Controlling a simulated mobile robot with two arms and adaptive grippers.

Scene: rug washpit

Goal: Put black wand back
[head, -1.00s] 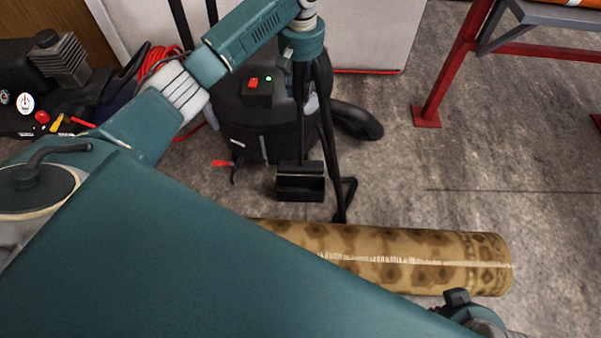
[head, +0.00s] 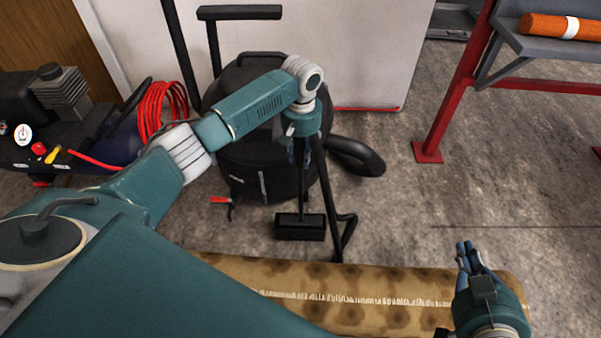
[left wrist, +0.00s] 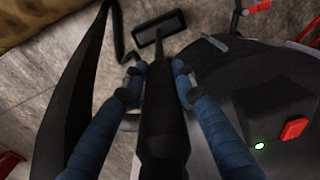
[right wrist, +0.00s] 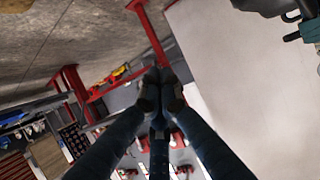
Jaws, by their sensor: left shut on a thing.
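The black wand (head: 303,190) stands roughly upright in front of the black vacuum (head: 262,175), with its flat, wide head (head: 300,227) at the bottom. I cannot tell whether that head touches the floor. My left gripper (head: 302,150) is shut on the wand, partly hidden by its own wrist. In the left wrist view the wand (left wrist: 163,110) runs between both blue fingers (left wrist: 158,82), and its head (left wrist: 160,28) shows beyond them. My right gripper (head: 467,250) is shut and empty above the rug roll; its fingertips meet in the right wrist view (right wrist: 160,85).
A patterned rolled rug (head: 375,302) lies across the front. A black hose end (head: 355,157) sticks out right of the vacuum. A compressor with a red coiled hose (head: 160,105) is at left. A red-legged rack (head: 455,90) stands right. Grey floor between is clear.

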